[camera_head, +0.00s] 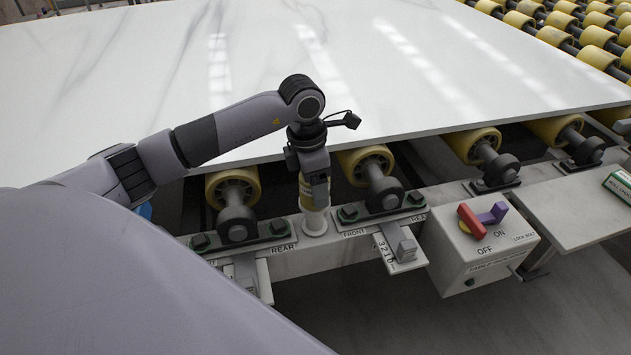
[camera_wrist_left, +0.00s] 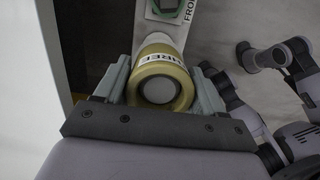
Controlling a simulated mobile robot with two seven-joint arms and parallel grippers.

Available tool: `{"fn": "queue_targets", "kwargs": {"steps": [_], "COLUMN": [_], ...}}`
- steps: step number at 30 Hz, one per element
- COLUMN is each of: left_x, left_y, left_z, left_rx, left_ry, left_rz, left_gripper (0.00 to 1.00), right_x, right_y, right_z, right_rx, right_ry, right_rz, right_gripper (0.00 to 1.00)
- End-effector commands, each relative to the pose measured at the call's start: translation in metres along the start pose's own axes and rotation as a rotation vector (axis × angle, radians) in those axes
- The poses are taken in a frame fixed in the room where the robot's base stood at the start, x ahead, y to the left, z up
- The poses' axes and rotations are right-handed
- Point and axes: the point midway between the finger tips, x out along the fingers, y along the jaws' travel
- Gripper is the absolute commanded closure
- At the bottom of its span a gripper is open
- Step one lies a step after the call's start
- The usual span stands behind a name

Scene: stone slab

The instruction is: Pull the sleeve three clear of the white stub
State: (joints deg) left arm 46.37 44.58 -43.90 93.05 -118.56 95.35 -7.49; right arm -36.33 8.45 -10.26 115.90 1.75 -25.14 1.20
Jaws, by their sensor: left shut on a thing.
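Sleeve three (camera_wrist_left: 176,64), a tan-yellow ring with a THREE label, sits between the fingers of my left gripper (camera_wrist_left: 162,88). The gripper is shut on it. In the head view my left gripper (camera_head: 319,190) points down over the rail and the yellowish sleeve (camera_head: 305,192) shows beside its finger. The white stub (camera_wrist_left: 158,90) shows as a pale round end inside the sleeve, so the sleeve is around it or in line with it. In the head view a white round base (camera_head: 315,224) shows just below the sleeve. My right gripper is not in view.
A white stone slab (camera_head: 300,75) lies behind on yellow rollers (camera_head: 232,187). Green-nutted roller brackets (camera_head: 382,207) flank the stub. A marked scale plate (camera_head: 400,248) and a switch box (camera_head: 478,250) with red and purple levers stand to the right.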

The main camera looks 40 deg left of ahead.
Motion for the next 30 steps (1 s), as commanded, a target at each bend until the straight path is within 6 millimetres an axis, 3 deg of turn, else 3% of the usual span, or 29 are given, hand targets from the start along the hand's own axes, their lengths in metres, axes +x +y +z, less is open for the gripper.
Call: {"fn": "queue_targets", "kwargs": {"steps": [30], "left_x": [-0.040], "left_y": [0.000], "left_z": [0.005], "left_rx": [-0.001], "left_ry": [0.000], "left_rz": [0.001], "left_gripper": [0.64], "right_x": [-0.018], "right_y": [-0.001], "right_z": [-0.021], "right_rx": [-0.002], "right_ry": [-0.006], "right_rz": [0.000], "right_gripper": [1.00]}}
